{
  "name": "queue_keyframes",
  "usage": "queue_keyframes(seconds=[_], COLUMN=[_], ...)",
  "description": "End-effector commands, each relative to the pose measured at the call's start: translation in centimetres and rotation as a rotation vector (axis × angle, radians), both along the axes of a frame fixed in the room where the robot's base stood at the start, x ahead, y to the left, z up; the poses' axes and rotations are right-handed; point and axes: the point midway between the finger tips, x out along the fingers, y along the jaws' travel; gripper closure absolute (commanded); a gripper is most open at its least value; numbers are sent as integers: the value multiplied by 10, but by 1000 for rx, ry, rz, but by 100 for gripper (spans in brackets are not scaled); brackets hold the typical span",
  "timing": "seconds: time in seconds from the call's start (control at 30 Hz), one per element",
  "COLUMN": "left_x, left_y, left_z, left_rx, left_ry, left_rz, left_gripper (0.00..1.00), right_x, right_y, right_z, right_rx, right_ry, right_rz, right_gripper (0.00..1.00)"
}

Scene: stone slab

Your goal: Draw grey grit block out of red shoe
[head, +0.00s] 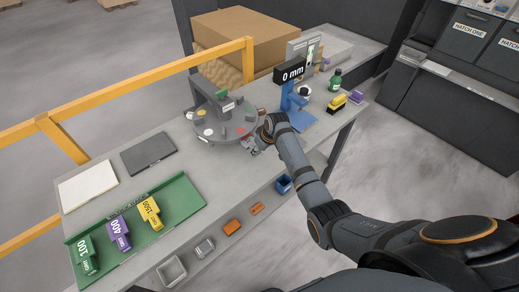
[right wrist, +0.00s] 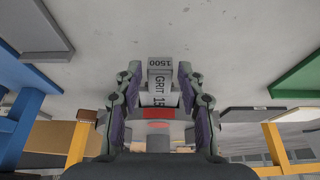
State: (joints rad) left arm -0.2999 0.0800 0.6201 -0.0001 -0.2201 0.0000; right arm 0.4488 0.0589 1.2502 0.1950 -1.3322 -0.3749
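In the right wrist view a grey block (right wrist: 160,90) with a white label reading "GRIT 15…" and an end marked "1500" stands between the fingers of my right gripper (right wrist: 160,80). A red piece, seemingly the red shoe (right wrist: 158,113), shows right against the block. The fingers flank the block closely, but I cannot tell whether they press on it. My left gripper is out of view.
A green tray (head: 165,234) holds green, purple and yellow numbered pieces at the bench's near left. A blue stand (head: 289,98) with a "0 mm" display (head: 290,72) is beyond the gripper. Small bins sit below the front edge.

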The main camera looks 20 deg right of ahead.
Motion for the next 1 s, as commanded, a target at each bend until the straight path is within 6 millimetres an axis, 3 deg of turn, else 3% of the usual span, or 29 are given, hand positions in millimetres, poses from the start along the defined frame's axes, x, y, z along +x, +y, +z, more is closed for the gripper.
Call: queue_keyframes(seconds=[0.43,0.8,1.0], left_x=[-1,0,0], left_y=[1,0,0], left_z=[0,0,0], left_rx=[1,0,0], left_ry=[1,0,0], left_rz=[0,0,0], left_gripper=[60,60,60], right_x=[-2,-31,-41], right_y=[-1,-12,-15], right_z=[6,82,107], right_rx=[0,-1,0], right_ry=[0,-3,-1], right_rz=[0,0,1], right_gripper=[46,46,46])
